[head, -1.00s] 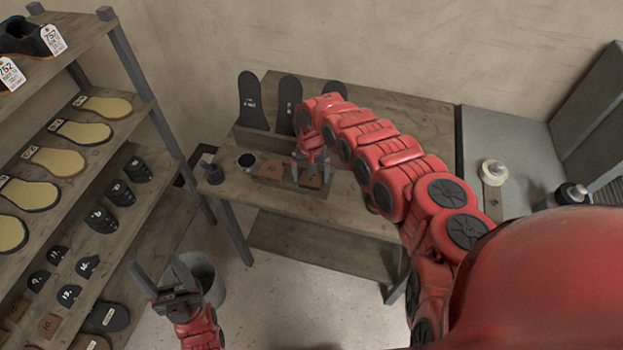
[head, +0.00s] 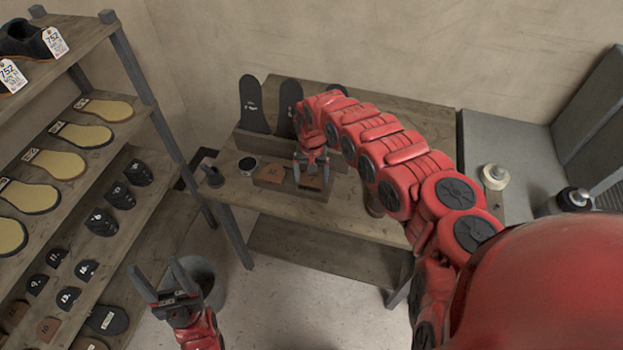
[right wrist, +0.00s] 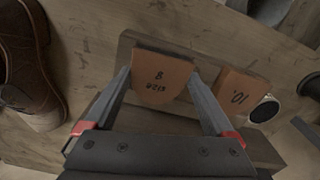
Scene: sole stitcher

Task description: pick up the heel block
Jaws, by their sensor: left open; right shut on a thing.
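A brown heel block (right wrist: 162,78) with dark lettering stands in a wooden holder (right wrist: 125,48). In the head view the heel block (head: 313,182) shows small below my right gripper (head: 312,178). The right wrist view shows the two fingers of this gripper (right wrist: 162,88) on either side of the block, shut on it. The block appears to be still at the holder. A second brown block marked 10 (right wrist: 240,95) stands beside it and also shows in the head view (head: 271,172). My left gripper (head: 160,275) is open and empty, above a grey bin.
The holder sits near the front edge of a wooden workbench (head: 345,212). Black soles (head: 252,105) stand behind it. A brown shoe (right wrist: 25,65) lies close by. A shelf rack (head: 140,90) stands at left, the grey bin (head: 212,290) below.

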